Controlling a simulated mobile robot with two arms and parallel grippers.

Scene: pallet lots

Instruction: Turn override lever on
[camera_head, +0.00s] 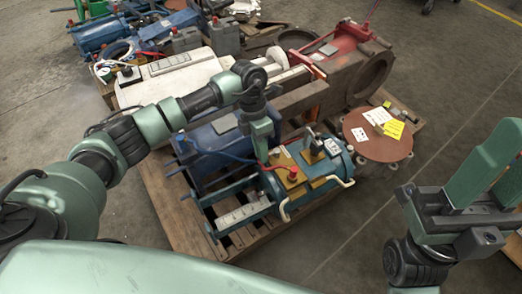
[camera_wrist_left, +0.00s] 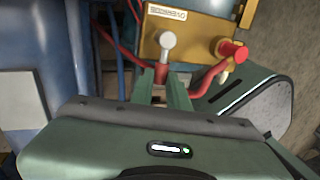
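In the head view the yellow box (camera_head: 289,187) sits on a blue cylinder unit. My left gripper (camera_head: 262,152) also shows in the head view, reaching down. My right gripper (camera_head: 494,172) is open and empty, away at the right.
A red knob (camera_wrist_left: 230,48) sits beside the lever on the box. A round brown flange (camera_head: 378,145) and red machinery (camera_head: 340,50) lie behind. Floor (camera_head: 345,235) is clear at the front right.

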